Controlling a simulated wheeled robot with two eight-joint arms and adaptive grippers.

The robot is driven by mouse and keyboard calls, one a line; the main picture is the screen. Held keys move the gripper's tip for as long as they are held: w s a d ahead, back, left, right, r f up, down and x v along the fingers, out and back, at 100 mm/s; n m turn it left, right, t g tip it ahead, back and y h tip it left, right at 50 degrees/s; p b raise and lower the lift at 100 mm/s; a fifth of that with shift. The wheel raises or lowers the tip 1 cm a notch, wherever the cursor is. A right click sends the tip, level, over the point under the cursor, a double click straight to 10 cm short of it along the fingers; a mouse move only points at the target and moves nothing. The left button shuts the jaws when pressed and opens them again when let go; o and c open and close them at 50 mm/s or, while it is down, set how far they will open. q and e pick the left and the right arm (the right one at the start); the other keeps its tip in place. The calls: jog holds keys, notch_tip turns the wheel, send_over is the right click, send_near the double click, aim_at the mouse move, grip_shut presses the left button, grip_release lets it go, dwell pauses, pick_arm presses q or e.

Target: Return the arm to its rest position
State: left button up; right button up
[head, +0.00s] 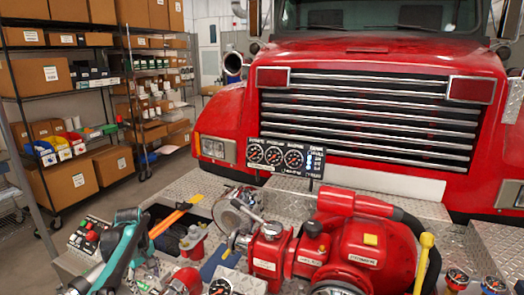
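A teal and black curved object (122,252) rises from the bottom edge at the lower left, with a dark rounded top.
A red pump (365,250) stands on the bumper of a red truck (225,115), with a gauge panel (287,157) behind it. A yellow-topped lever (425,258) stands right. Shelves with boxes (40,75) line the left.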

pick_arm(q)
jog(key=s+d+r+m+t, duration=0.3)
jog(key=s+d+r+m, duration=0.5)
jog(key=s+d, duration=0.5)
jog(key=s+d+f+m+t, duration=0.1)
jog(key=s+d+f+m, duration=0.1)
jog(key=s, duration=0.5)
jog(key=s+d+f+m+t, duration=0.2)
jog(key=s+d, duration=0.2)
jog(key=s, duration=0.3)
jog(key=shift+s+f+m+t, duration=0.25)
jog(key=shift+s+m+t, duration=0.05)
jog(key=shift+d, duration=0.1)
